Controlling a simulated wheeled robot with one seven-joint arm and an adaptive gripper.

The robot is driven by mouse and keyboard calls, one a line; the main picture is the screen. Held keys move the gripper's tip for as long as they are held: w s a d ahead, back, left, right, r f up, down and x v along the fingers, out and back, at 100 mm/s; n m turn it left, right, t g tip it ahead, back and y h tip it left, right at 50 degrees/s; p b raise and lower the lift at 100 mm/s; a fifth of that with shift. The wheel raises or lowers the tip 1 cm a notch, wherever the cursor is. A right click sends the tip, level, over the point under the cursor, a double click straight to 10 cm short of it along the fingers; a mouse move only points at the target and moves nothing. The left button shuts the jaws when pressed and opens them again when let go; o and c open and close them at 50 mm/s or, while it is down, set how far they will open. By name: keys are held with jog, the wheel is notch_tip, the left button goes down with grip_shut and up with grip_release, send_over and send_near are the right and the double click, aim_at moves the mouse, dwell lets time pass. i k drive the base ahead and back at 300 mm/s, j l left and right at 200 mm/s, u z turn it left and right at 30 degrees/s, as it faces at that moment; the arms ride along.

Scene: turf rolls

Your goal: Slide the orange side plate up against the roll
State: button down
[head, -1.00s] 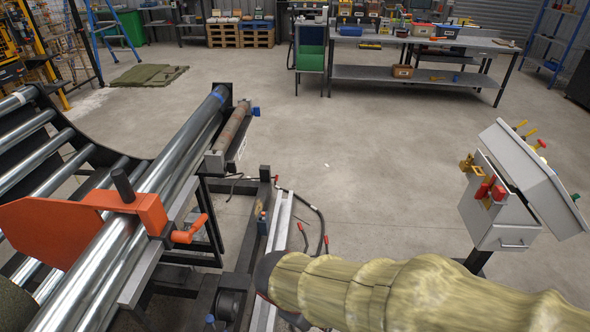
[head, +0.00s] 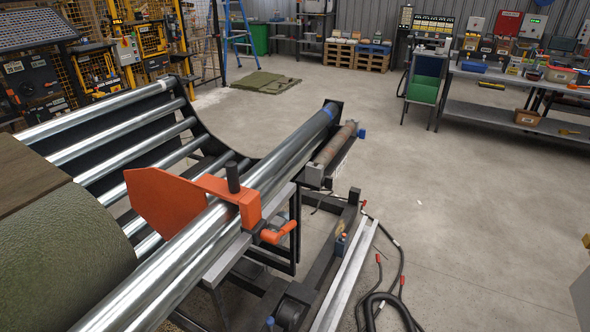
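The orange side plate (head: 163,204) stands upright over the steel rollers, in the middle left of the head view. Its orange clamp block (head: 234,199) sits on the long front roller bar (head: 185,262) and has a black upright knob (head: 232,177) and an orange lever handle (head: 280,233). The dark green turf roll (head: 65,262) lies at the lower left, cut off by the picture edge. The plate appears apart from the roll's near end, with rollers showing between them. My gripper is not in view.
A brown board (head: 32,175) lies by the roll at the left edge. A smaller rusty roller (head: 335,143) sits beyond the clamp. A black frame with a pale rail (head: 345,278) and dark hoses (head: 390,300) lie to the right. The concrete floor (head: 465,215) at right is clear.

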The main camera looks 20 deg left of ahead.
aim_at(168, 202)
jog(key=u, duration=1.4)
